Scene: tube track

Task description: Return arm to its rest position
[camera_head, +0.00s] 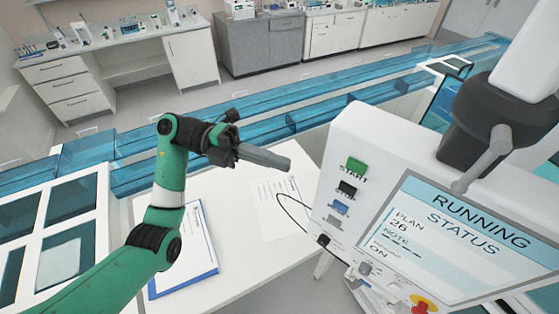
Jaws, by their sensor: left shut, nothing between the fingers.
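My left arm, green with black joints, comes in from the lower left and bends up over the white table. Its left gripper (284,163) points to the right with its grey fingers together and nothing between them. The fingertips are in the air, a little left of the white machine's panel and apart from it. My right gripper does not show.
A white machine (348,133) with a START button (356,164) and a screen (465,240) reading RUNNING stands at the right. A blue clipboard (186,251) and papers (278,207) lie on the white table (235,265). A blue transparent track (300,98) runs behind.

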